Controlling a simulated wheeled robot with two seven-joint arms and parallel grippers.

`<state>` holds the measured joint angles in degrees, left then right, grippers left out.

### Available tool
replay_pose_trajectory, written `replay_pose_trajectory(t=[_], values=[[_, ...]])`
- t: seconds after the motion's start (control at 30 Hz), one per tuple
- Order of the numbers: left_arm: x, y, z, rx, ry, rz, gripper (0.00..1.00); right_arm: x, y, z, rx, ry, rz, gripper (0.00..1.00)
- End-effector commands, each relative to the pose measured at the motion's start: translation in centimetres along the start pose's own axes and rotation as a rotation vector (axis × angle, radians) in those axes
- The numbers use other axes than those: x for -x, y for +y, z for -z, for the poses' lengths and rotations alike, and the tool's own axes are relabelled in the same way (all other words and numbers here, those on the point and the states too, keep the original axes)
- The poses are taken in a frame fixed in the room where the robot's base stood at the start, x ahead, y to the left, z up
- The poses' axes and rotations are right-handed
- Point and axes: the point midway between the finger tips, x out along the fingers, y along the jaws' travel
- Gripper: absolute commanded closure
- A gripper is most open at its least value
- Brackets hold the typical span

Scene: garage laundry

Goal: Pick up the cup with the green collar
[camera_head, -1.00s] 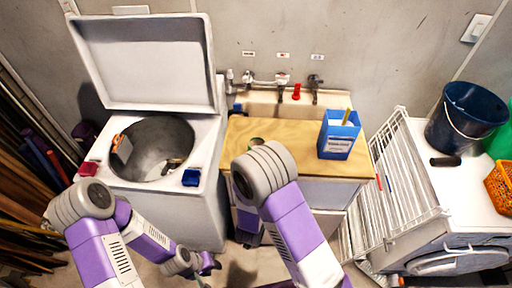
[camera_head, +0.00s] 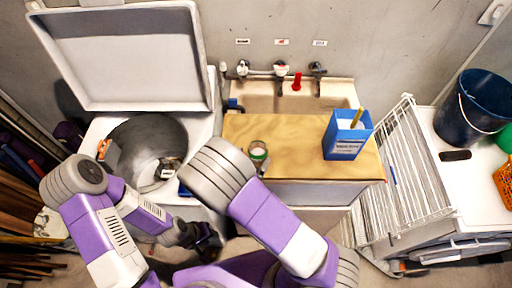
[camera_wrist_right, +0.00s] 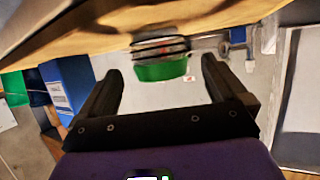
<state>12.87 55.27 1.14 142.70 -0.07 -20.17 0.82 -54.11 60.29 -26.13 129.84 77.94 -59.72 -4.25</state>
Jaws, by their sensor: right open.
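The cup with the green collar (camera_head: 258,152) stands on the wooden counter (camera_head: 300,140), just beyond my right arm in the head view. In the right wrist view, which is upside down, the cup (camera_wrist_right: 160,70) shows its green band and darker bands between my right gripper's fingertips (camera_wrist_right: 161,66). The fingers are open, apart from the cup on both sides; I cannot tell how far ahead it is. In the head view my right arm hides most of that gripper. My left gripper (camera_head: 208,243) is low in front of the washer, and its jaws are unclear.
A blue box (camera_head: 347,136) stands on the counter to the right of the cup; it also shows in the right wrist view (camera_wrist_right: 70,84). Behind are a sink (camera_head: 262,97) and taps. An open washer (camera_head: 140,145) is left, a white rack (camera_head: 405,180) right.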

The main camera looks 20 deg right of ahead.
Motion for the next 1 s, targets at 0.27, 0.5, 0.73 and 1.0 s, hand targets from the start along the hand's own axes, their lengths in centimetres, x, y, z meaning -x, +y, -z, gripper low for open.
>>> replay_pose_trajectory(t=[0.27, 0.5, 0.73, 1.0], values=[[-0.3, -0.1, 0.0, 0.0, 0.0, 0.0, 0.63, -4.0, -0.1, -0.2, 0.0, -0.001, -0.003, 0.01], [-0.4, -0.1, 0.0, 0.0, 0.0, 0.0, 0.63, -5.7, -0.2, -0.2, 0.001, -0.001, 0.001, 0.01], [-0.4, -0.1, 0.0, 0.0, 0.0, 0.0, 0.63, -5.6, -0.2, -0.2, 0.001, -0.001, 0.001, 0.12], [-0.4, -0.1, 0.0, 0.0, 0.0, 0.0, 0.63, -5.6, -0.2, -0.2, 0.001, -0.002, 0.001, 0.53]])
